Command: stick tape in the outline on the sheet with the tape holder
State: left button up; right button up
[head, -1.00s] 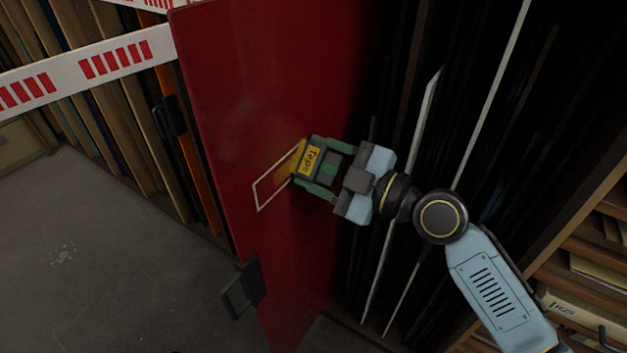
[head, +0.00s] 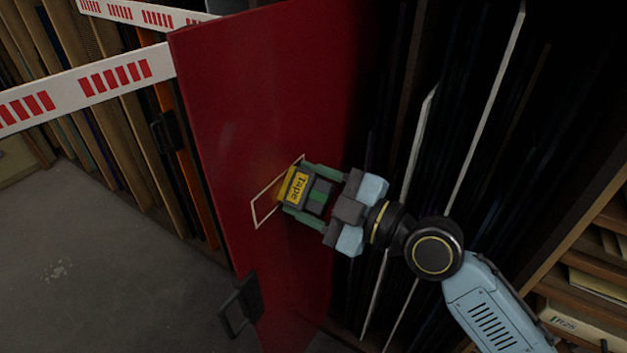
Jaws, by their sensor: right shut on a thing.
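The red sheet (head: 240,110) stands upright and tilted in the middle of the head view. A thin pale outline (head: 256,212), a slanted four-sided shape, is on its face. My right gripper (head: 301,188) is shut on the tape holder (head: 297,187), a dark block with a yellow "Tape" label. The tape holder is at the sheet's face and covers the right part of the outline; an orange tint shows beside its yellow end. I cannot tell whether it touches the sheet. My left gripper is not in view.
White barrier strips with red marks (head: 115,77) cross the upper left. A dark handle or clamp (head: 240,305) sits at the sheet's lower edge. Racks of upright panels stand behind on both sides. Bare grey floor (head: 100,260) is at the lower left.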

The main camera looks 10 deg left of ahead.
jog(key=shift+s+a+r+p, duration=0.1)
jog(key=shift+s+a+p, duration=0.3)
jog(key=shift+s+p, duration=0.45)
jog(key=shift+s+a+p, duration=0.4)
jog(key=shift+s, duration=0.7)
jog(key=shift+s+a+r+p, duration=0.1)
jog(key=shift+s+a+p, duration=0.3)
jog(key=shift+s+p, duration=0.45)
jog(key=shift+s+a+f, duration=0.15)
jog(key=shift+s, duration=0.4)
jog(key=shift+s+d+f, duration=0.1)
jog(key=shift+d, duration=0.2)
send_near(258, 211)
jog(key=shift+a+b, duration=0.2)
jog(key=shift+b, duration=0.15)
